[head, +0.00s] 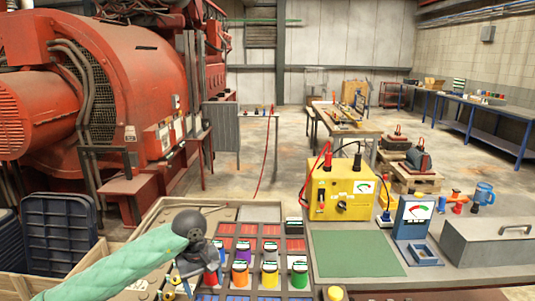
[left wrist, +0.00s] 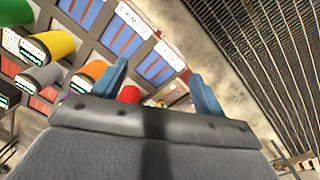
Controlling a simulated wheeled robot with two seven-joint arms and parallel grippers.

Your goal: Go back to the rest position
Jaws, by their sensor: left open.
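My left arm, in a light green sleeve, reaches in from the left of the head view. Its left gripper (head: 207,268) is over the left part of the compartment tray (head: 152,214), and the arm partly hides that part. In the left wrist view the two blue fingers of the gripper (left wrist: 160,92) stand wide apart. A red piece shows beyond them, and nothing is visibly clamped. My right gripper is out of view.
A yellow power box (head: 340,190) with red and black leads stands behind a green mat (head: 355,253). A blue meter (head: 412,219) and a grey toolbox (head: 490,240) are to the right. Dark blue crates (head: 60,232) stand at left. The floor behind the bench has open room.

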